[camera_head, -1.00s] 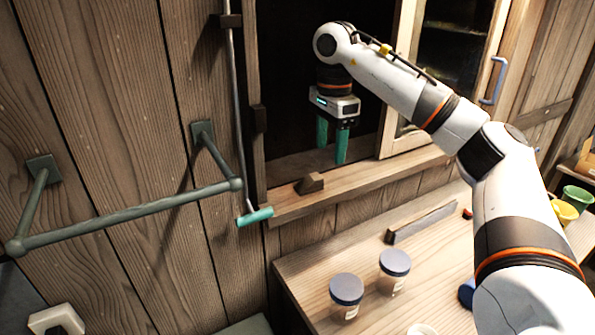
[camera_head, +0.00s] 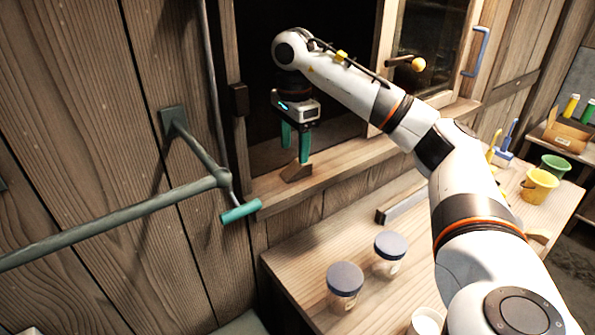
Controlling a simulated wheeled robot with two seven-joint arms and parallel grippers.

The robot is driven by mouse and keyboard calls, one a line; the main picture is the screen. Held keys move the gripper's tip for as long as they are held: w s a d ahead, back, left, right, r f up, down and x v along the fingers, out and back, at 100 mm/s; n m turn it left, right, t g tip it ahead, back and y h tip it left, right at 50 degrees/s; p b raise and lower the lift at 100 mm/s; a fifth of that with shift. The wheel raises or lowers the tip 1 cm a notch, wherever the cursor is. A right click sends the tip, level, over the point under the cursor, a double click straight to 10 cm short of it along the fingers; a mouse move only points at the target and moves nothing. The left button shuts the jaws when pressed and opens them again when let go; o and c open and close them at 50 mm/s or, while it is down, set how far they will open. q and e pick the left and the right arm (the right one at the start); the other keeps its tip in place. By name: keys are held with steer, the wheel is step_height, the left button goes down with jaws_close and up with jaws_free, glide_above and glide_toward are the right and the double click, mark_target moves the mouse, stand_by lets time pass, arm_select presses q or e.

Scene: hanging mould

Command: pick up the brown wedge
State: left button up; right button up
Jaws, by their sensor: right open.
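The brown wedge (camera_head: 296,172) sits on the wooden window sill (camera_head: 345,165), near its left end. My right gripper (camera_head: 296,151) has two green fingers pointing down at the wedge. One finger's tip is right at the top of the wedge and overlaps it in the picture; I cannot tell whether they touch. The gripper is open and has nothing between its fingers. My left gripper does not show.
A grey-green rail (camera_head: 120,218) crosses the left wall, and a rod with a teal handle (camera_head: 240,211) hangs beside the sill. Two blue-lidded jars (camera_head: 345,285) and a grey bar (camera_head: 405,205) are on the bench below. Yellow (camera_head: 539,186) and green buckets stand at right.

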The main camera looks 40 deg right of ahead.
mark_target(296, 169)
steer(key=f, duration=0.1)
steer(key=f+p, duration=0.1)
steer(key=s+f, duration=0.1)
steer(key=shift+d+f+p, duration=0.25)
steer(key=shift+p, duration=0.1)
steer(key=shift+f, duration=0.55)
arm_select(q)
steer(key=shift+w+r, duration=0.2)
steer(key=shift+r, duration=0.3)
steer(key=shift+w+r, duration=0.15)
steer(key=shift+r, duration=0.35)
arm_select(e)
steer(key=shift+w+f, duration=0.1)
steer(key=shift+w, duration=0.05)
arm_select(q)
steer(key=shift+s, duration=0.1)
arm_select(e)
steer(key=c, duration=1.1)
